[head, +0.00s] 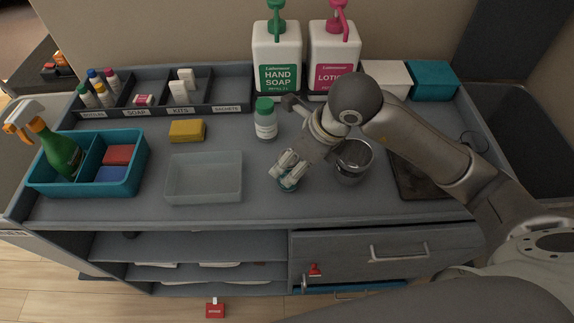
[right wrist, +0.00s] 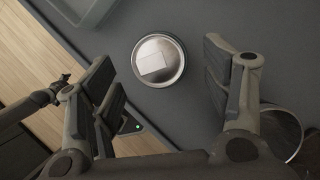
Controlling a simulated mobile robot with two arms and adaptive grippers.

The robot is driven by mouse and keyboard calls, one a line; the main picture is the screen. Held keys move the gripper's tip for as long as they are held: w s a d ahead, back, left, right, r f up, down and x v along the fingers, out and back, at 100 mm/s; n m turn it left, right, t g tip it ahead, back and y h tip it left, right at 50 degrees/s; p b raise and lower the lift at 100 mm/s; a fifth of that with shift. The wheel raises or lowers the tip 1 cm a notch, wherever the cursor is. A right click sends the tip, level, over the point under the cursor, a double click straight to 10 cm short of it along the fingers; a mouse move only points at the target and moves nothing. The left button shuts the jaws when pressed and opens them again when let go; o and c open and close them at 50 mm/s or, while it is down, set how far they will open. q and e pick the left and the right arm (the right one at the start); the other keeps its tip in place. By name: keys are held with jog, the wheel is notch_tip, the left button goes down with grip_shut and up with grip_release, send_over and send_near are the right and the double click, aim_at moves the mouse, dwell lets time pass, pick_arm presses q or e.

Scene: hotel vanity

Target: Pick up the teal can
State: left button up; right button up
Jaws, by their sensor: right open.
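The teal can (head: 288,185) stands near the front middle of the vanity top, mostly hidden under my right gripper in the head view, with only a little teal showing. In the right wrist view its round silver top (right wrist: 158,60) with a pale label patch shows between and beyond the fingers. My right gripper (head: 288,170) is open and points down over the can; the wrist view shows its two fingers (right wrist: 165,90) spread apart with nothing held. I cannot tell how far the fingertips reach down beside the can.
A metal cup (head: 353,162) stands close right of the gripper. A clear tray (head: 204,178) lies left, with a green-capped bottle (head: 265,118) behind. A teal caddy (head: 40,186), yellow sponge (head: 187,130), dark tray (head: 420,180) and pump bottles (head: 277,55) stand around. The front edge is near.

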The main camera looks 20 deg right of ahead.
jog(key=shift+x, duration=1)
jog(key=shift+a+f+p, duration=0.2)
jog(key=shift+f+p, duration=0.15)
jog(key=shift+p, duration=0.2)
jog(key=x, duration=0.1)
jog(key=p+x, duration=0.1)
jog(key=x, duration=0.1)
jog(key=shift+w+f, duration=0.1)
jog(key=shift+w, duration=0.25)
jog(key=shift+w+a+f+p, duration=0.15)
jog(key=shift+f+p, duration=0.15)
jog(key=shift+f, duration=0.15)
jog(key=c, duration=1.3)
jog(key=shift+o, duration=0.2)
